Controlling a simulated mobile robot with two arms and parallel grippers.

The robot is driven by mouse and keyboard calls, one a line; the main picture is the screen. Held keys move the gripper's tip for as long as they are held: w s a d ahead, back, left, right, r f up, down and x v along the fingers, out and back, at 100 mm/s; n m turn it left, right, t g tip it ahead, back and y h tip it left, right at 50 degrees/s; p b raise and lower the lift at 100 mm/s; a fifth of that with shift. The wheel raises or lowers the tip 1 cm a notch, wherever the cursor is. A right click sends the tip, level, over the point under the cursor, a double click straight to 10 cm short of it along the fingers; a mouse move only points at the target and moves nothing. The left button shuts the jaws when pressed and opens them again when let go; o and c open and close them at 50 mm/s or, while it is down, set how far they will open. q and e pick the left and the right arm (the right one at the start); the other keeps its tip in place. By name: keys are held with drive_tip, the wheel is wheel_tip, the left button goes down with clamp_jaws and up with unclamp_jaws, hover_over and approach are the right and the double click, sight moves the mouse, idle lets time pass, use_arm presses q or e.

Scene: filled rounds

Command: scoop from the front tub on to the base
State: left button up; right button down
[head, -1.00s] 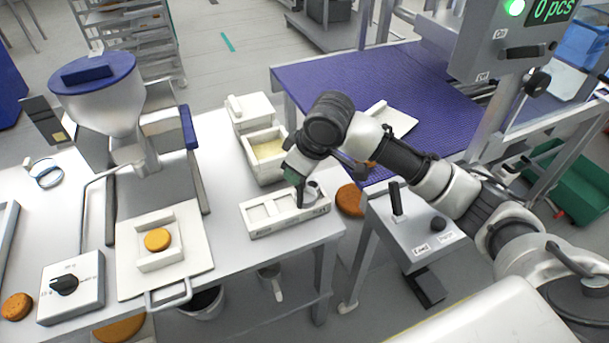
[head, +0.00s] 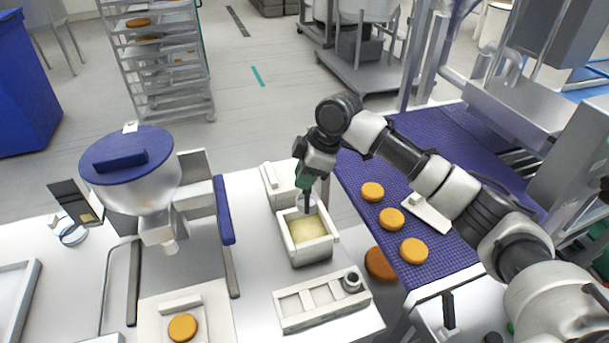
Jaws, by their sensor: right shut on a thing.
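The front tub (head: 291,258) is a white open box with pale yellow filling (head: 308,230), standing mid-table. My right gripper (head: 307,193) is above the tub's back edge, shut on a slim dark-handled tool, likely the scoop. A pale rounded part shows at its lower end; whether it touches the filling I cannot tell. The base (head: 182,327), a round golden-orange cake, lies in a white square holder (head: 157,322) at the bottom left. My left gripper is not in view.
A white tool rack (head: 300,321) holding a round metal ring or cup (head: 351,281) stands before the tub. A white lidded tub (head: 277,182) is behind. A blue-lidded hopper (head: 133,180) stands left. Several round cakes (head: 392,219) lie on the purple belt (head: 352,171).

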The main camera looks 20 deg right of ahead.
sight(305, 192)
drive_tip(key=shift+s+f+b, duration=0.25)
drive_tip(key=shift+f+b, duration=0.45)
drive_tip(key=shift+b, duration=0.1)
drive_tip(key=shift+w+f+b, duration=0.1)
drive_tip(key=shift+f+b, duration=0.25)
drive_tip(key=shift+f, duration=0.05)
drive_tip(key=shift+f+b, duration=0.95)
drive_tip(key=shift+b, duration=0.2)
drive_tip(key=shift+f+b, duration=0.3)
drive_tip(key=shift+b, duration=0.05)
drive_tip(key=shift+f+b, duration=0.35)
drive_tip(key=shift+f, duration=1.35)
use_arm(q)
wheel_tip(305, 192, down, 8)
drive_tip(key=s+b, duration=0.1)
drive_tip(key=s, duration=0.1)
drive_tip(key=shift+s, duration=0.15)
use_arm(e)
drive_tip(key=shift+f, duration=2.5)
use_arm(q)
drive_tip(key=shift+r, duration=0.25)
use_arm(e)
drive_tip(key=shift+r, duration=0.2)
